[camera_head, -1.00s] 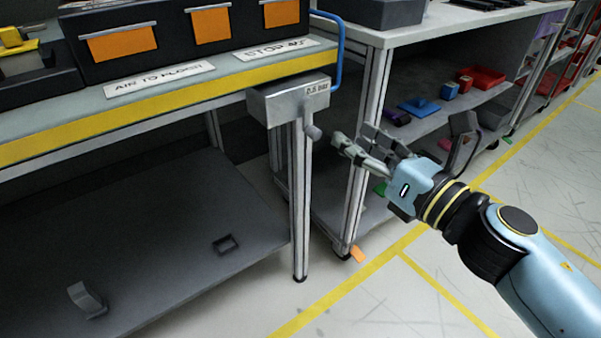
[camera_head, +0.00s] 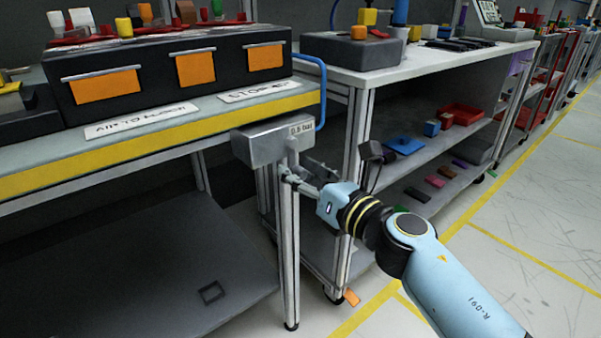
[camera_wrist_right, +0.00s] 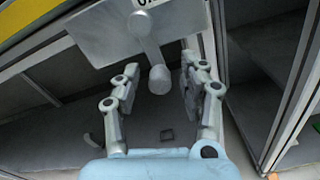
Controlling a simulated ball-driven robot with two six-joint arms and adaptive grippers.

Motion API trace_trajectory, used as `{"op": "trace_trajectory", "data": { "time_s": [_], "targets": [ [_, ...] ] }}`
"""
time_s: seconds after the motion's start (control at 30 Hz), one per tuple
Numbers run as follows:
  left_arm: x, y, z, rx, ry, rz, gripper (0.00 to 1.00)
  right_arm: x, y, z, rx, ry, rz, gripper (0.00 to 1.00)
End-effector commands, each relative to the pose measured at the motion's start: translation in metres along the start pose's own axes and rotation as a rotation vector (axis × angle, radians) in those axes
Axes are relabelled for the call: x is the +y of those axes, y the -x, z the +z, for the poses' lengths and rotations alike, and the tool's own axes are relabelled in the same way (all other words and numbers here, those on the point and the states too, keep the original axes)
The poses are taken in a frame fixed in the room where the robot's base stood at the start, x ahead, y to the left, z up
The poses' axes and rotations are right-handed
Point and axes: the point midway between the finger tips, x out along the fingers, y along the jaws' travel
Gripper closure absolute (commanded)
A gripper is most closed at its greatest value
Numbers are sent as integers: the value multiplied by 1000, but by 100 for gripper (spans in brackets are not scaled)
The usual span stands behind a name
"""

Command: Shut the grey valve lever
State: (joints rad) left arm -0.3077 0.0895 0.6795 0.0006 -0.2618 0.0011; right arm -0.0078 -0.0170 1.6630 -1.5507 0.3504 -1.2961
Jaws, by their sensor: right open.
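The grey valve box (camera_head: 258,148), labelled "0.5 bar", hangs at the right front corner of the yellow-edged bench. In the right wrist view, the grey valve lever (camera_wrist_right: 150,45) slants down from the box front (camera_wrist_right: 95,38) to a rounded knob (camera_wrist_right: 159,81). My right gripper (camera_head: 302,172) is open just below the box. In the wrist view its two fingers (camera_wrist_right: 160,78) stand on either side of the knob, with gaps visible. In the head view the gripper partly hides the lever. My left gripper is not in view.
A bench leg (camera_head: 289,255) stands directly under the valve box. A blue hose (camera_head: 322,95) curves beside the box. A neighbouring shelf unit (camera_head: 352,170) with loose parts stands close behind my gripper. Floor at the lower right is open.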

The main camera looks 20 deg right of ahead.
Motion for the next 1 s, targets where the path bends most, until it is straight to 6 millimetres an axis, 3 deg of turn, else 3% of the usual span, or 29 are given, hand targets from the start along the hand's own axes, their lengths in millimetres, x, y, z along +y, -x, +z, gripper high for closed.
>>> {"op": "trace_trajectory", "data": {
  "time_s": [0.27,0.6,1.0],
  "targets": [
    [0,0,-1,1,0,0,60,0,-1,0,0,0,0,58],
    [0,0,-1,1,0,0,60,0,-1,0,0,0,0,100],
    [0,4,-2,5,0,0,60,2,-1,1,0,-47,0,100]
  ]
}}
